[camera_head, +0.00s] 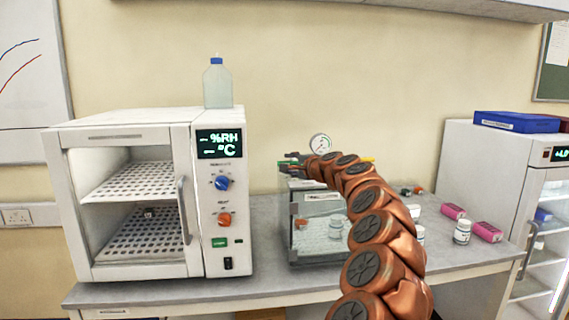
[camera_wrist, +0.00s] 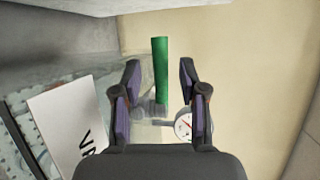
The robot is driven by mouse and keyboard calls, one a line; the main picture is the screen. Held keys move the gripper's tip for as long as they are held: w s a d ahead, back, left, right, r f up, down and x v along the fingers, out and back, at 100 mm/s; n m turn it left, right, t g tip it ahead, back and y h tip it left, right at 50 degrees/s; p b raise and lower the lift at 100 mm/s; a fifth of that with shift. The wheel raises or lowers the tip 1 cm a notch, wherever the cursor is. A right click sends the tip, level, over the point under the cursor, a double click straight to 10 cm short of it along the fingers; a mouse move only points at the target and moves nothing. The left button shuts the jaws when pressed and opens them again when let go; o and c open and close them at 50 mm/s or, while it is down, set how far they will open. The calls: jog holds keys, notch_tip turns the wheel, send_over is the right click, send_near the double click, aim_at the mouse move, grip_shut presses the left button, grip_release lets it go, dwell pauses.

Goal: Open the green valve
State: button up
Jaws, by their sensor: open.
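The green valve handle (camera_wrist: 160,68) is a straight green lever that stands between my gripper's fingers in the wrist view, beyond the palm. In the head view only a thin green strip of the valve (camera_head: 286,163) shows beside my gripper (camera_head: 293,160). My gripper (camera_wrist: 160,90) is open, with one dark finger on each side of the handle and a gap on both sides. A round pressure gauge (camera_wrist: 184,126) sits next to the valve; it also shows in the head view (camera_head: 320,143). My arm hides part of the valve fitting in the head view.
A clear chamber (camera_head: 300,247) stands below the valve on the bench. A white humidity oven (camera_head: 213,261) with a bottle (camera_head: 217,86) on top stands to the left. White jars (camera_head: 462,232) and pink boxes (camera_head: 488,232) lie to the right, before a white cabinet (camera_head: 480,160).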

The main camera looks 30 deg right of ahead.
jog(key=shift+w+a+f+p, duration=0.1)
jog(key=shift+w+f+p, duration=0.1)
jog(key=shift+w, duration=0.65)
jog(key=shift+w+f+p, duration=0.1)
jog(key=shift+w+p, duration=0.1)
jog(key=shift+w, duration=0.65)
grip_shut()
